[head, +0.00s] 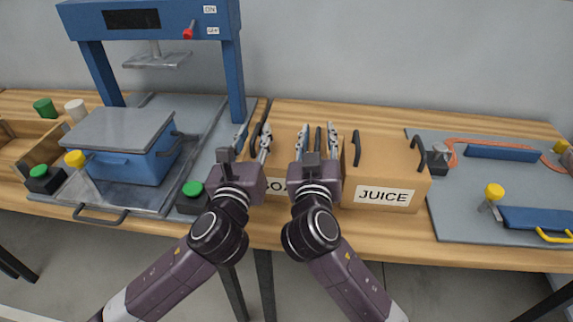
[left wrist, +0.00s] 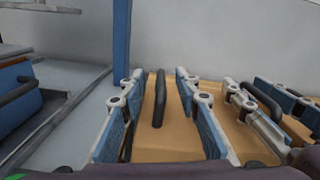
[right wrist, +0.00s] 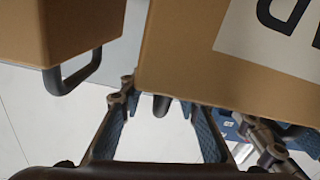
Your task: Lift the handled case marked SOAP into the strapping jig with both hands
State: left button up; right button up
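The SOAP case (head: 279,168) is a cardboard-brown box on the wooden table, its label partly covered by my grippers. It has two black handles. My left gripper (head: 253,140) is open above its left side. In the left wrist view, its fingers (left wrist: 160,115) stand apart on either side of the black handle (left wrist: 161,98). My right gripper (head: 318,138) is open, with the other handle between its fingers; I cannot tell whether they touch it. In the right wrist view, its fingers (right wrist: 163,125) are apart below the case. The grey board with blue rails (head: 455,200) at right appears to be the strapping jig.
The JUICE case (head: 385,172), with two black handles, stands close to the right of the SOAP case, between it and the board. Yellow knobs (head: 494,191) rise from the board. At left stands a blue press (head: 236,65) with a blue lidded box (head: 125,160).

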pick_arm(q)
grip_shut()
pick_arm(e)
grip_shut()
pick_arm(q)
jog(key=shift+a+r, duration=0.1)
pick_arm(e)
jog(key=shift+r, duration=0.1)
